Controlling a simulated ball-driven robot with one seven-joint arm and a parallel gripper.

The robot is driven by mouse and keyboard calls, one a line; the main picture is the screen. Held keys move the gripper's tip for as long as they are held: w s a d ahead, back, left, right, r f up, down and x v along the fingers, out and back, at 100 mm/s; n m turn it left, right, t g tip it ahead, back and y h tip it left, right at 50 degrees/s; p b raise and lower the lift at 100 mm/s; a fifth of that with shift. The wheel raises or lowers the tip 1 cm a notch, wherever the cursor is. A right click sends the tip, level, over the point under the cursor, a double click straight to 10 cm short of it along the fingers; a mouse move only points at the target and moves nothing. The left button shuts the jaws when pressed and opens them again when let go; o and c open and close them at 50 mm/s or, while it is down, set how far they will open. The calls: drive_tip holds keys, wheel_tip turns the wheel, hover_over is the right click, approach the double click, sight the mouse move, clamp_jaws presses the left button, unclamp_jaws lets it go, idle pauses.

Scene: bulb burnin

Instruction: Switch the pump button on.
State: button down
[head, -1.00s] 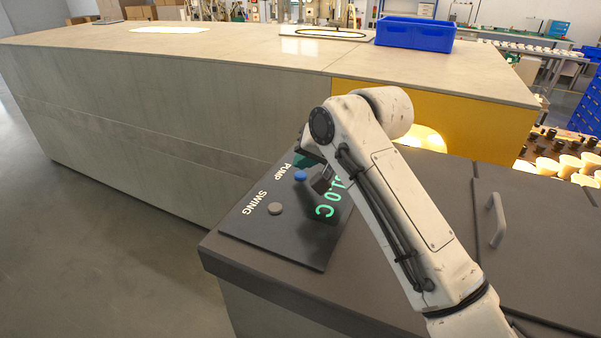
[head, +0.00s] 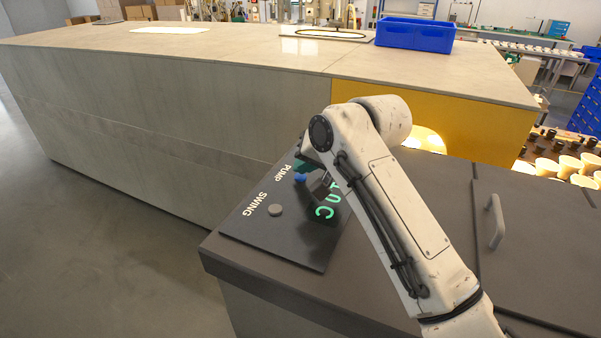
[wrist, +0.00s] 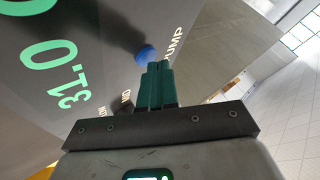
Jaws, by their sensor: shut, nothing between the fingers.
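The pump button (head: 300,178) is a blue round button beside the white PUMP label on the dark control panel (head: 262,232). It also shows in the wrist view (wrist: 146,53), just beyond my fingertips. My gripper (wrist: 159,68) has green fingers shut together with nothing between them. In the wrist view the fingertips lie right by the button's lower right edge; I cannot tell whether they touch it. In the head view my arm hides most of the gripper.
A grey swing button (head: 276,210) sits nearer on the panel. A green display (head: 325,211) glows beside my arm and reads 31.0 in the wrist view. A lid handle (head: 495,220) stands to the right. A long counter (head: 200,100) and a blue bin (head: 415,34) are behind.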

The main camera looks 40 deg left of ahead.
sight(304, 178)
drive_tip(key=shift+f, duration=0.15)
idle(0.5)
drive_tip(key=shift+r+p, duration=0.6)
drive_tip(key=shift+p, duration=0.25)
wheel_tip(304, 178, up, 6)
drive_tip(key=p, duration=0.6)
drive_tip(key=shift+f, duration=0.1)
idle(0.3)
